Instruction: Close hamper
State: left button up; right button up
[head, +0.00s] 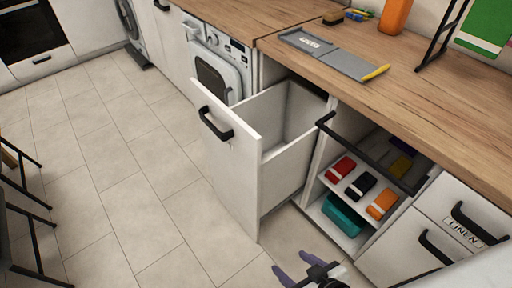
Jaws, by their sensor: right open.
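The hamper (232,170) is a tall white pull-out drawer in the middle of the head view. It stands pulled out from under the wooden counter, with its open top and empty-looking inside visible. Its front panel has a black bar handle (215,124) near the top. My right gripper (296,267) is at the bottom edge, with purple fingers spread open and nothing between them. It is apart from the hamper, below and to the right of its front panel in the picture. My left gripper is out of view.
Right of the hamper is an open shelf unit (350,206) with folded cloths and a black rail (370,152) across it. White drawers (445,236) stand further right. A washing machine (220,72) is behind the hamper.

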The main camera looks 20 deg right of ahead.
aim_at(260, 149)
jog(key=k, duration=0.5)
jog(key=u, duration=1.45)
jog(key=i, duration=0.75)
jog(key=z, duration=1.35)
